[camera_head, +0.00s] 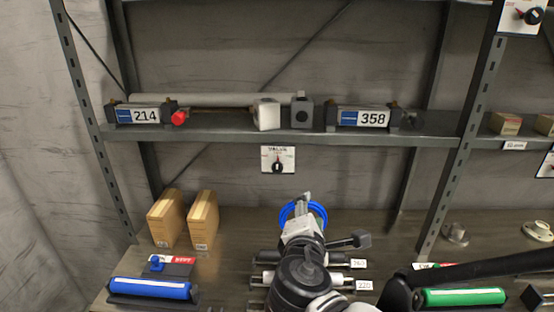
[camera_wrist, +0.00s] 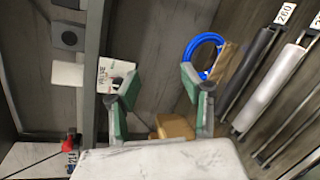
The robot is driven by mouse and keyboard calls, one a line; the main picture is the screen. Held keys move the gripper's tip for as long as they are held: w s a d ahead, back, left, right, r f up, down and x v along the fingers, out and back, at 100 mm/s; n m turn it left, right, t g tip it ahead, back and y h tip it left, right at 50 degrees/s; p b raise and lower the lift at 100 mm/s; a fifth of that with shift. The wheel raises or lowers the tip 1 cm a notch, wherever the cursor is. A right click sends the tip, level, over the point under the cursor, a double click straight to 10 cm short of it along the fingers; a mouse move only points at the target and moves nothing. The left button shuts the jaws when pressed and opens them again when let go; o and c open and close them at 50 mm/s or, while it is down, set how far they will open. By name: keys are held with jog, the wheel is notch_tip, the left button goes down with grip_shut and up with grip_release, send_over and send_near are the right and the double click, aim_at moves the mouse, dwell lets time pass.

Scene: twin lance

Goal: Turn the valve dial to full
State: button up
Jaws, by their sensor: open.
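The valve dial (camera_head: 278,160) is a black knob on a white panel fixed below the front edge of the shelf, at the middle of the head view. Its setting is too small to read. In the wrist view the white valve panel (camera_wrist: 115,70) is at the left, and the left finger covers part of it and of the knob. My gripper (camera_head: 305,203) is in front of and below the panel in the head view, apart from it. In the wrist view my gripper (camera_wrist: 158,90) is open, its two green-padded fingers wide apart with nothing held between them.
A blue ring (camera_head: 318,208) lies behind my gripper. Above the dial, the shelf (camera_head: 220,133) holds units labelled 214 (camera_head: 144,115) and 358 (camera_head: 372,118). Tan boxes (camera_head: 168,220) stand at left. Other dial panels (camera_head: 524,14) show at right. Rollers lie on the bench.

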aim_at(278, 169)
jog(key=a+r+n+t+y, duration=0.2)
jog(key=a+r+n+t, duration=0.15)
jog(key=a+n, duration=0.35)
jog(key=shift+m, duration=0.4)
jog(key=w+p, duration=0.1)
jog(key=w, duration=0.7)
jog(key=w+p, duration=0.1)
jog(key=w, duration=0.4)
jog(key=shift+d+p, duration=0.25)
jog(key=shift+p, duration=0.05)
grip_shut()
